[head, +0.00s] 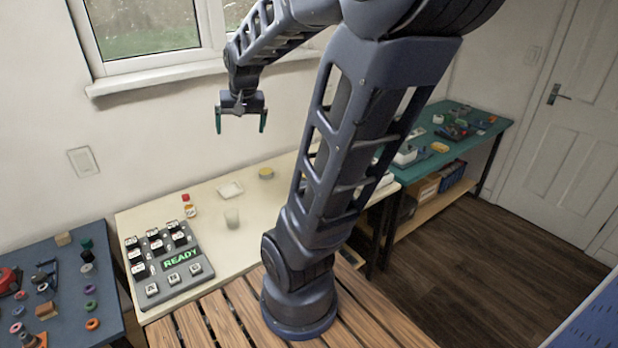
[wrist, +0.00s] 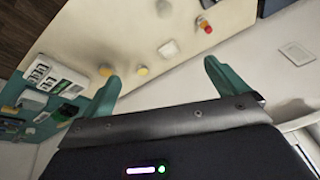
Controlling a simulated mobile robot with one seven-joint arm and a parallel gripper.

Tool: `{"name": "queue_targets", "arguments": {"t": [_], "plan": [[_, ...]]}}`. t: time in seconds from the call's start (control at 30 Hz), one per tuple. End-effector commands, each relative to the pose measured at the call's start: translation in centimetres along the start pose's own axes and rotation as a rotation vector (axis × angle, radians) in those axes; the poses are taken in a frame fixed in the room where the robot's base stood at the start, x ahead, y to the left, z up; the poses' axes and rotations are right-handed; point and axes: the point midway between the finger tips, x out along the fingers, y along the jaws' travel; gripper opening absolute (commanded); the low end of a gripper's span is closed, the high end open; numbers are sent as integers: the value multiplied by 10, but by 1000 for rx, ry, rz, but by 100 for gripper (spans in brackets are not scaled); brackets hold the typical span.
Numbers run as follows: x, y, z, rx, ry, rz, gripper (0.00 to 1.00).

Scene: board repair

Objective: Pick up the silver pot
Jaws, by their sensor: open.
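I cannot pick out the silver pot for certain in either view; the small parts are too tiny to tell apart. My gripper (head: 241,112) is high above the cream table (head: 150,220), in front of the wall under the window. Its two green fingers are apart with nothing between them. The wrist view also shows the open gripper (wrist: 163,72), with the cream table beyond. A grey panel (head: 205,272) with a lit "READY" display and several black switches and pale keys lies on the cream table.
A blue table (head: 62,325) at left holds several small coloured parts. A translucent cup (head: 232,217), a white dish (head: 230,190), a yellow round thing (head: 266,173) and a small red-topped thing (head: 186,198) stand on the cream table. A cluttered green table (head: 415,172) is at right.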

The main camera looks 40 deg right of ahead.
Motion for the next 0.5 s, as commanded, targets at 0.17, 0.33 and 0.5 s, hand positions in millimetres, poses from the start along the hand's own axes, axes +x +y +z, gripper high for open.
{"name": "queue_targets", "arguments": {"t": [0.17,0.33,0.5], "plan": [[32,16,-40,131,-19,21,98],[64,34,-75,253,-26,48,98],[100,58,-106,372,-30,85,98]]}}
